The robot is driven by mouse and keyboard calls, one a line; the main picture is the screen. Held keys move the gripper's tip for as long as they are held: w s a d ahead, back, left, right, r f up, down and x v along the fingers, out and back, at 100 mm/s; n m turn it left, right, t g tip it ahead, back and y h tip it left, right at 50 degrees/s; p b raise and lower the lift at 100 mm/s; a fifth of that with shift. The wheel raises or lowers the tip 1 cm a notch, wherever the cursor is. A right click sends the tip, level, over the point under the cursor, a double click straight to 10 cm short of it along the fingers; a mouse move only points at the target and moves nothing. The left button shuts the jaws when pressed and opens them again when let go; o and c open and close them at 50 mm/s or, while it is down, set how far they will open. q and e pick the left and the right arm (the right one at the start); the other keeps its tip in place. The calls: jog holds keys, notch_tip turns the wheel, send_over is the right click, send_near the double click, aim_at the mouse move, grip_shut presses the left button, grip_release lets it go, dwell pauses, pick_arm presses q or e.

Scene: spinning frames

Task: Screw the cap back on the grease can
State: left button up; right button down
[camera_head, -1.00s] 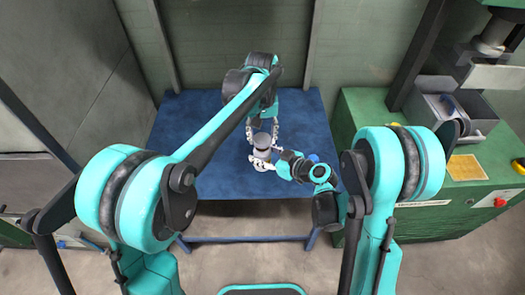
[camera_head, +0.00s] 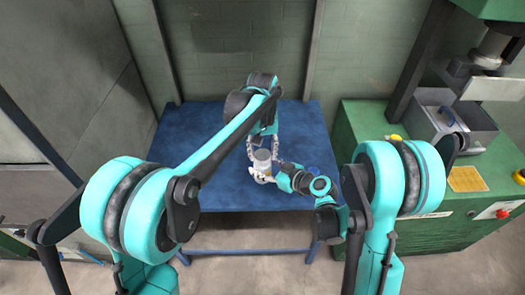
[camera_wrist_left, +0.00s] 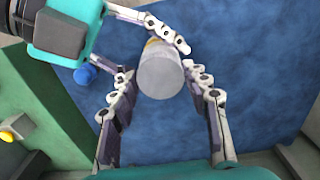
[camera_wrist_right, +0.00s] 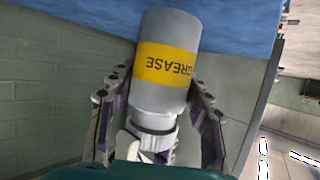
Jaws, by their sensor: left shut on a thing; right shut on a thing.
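The grease can (camera_wrist_right: 165,65) is a grey cylinder with a yellow label. It shows upside down in the right wrist view, its narrower pale cap end (camera_wrist_right: 154,121) at the bottom. In the head view the can (camera_head: 261,170) is over the blue table. My right gripper (camera_head: 268,174) is shut on the can's side; its fingers (camera_wrist_right: 158,100) flank it. My left gripper (camera_head: 262,146) comes from behind and is shut at the cap end. In the left wrist view its fingers (camera_wrist_left: 163,84) flank the grey round top (camera_wrist_left: 161,77). Finger contact there is partly hidden.
The blue table (camera_head: 215,135) is mostly clear around the can. A green machine bench (camera_head: 385,118) with a grey bin (camera_head: 470,133) stands to the right. A brick wall is behind.

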pick_arm(q)
jog(key=shift+f, duration=0.55)
dwell(0.4)
jog(key=m, duration=0.3)
jog(key=shift+m, duration=0.4)
jog(key=m, duration=0.4)
jog(key=shift+w+a+m, duration=0.1)
jog(key=shift+m, duration=0.2)
jog(key=m, duration=0.7)
jog(key=shift+a, duration=0.1)
jog(key=m, duration=0.4)
jog(key=shift+w+m, duration=0.15)
jog(key=shift+m, duration=0.25)
jog(key=m, duration=0.6)
jog(key=shift+m, duration=0.4)
jog(key=m, duration=0.4)
jog(key=shift+w, duration=0.1)
jog(key=m, duration=0.4)
jog(key=shift+f+m, duration=0.1)
jog(key=shift+m, duration=0.3)
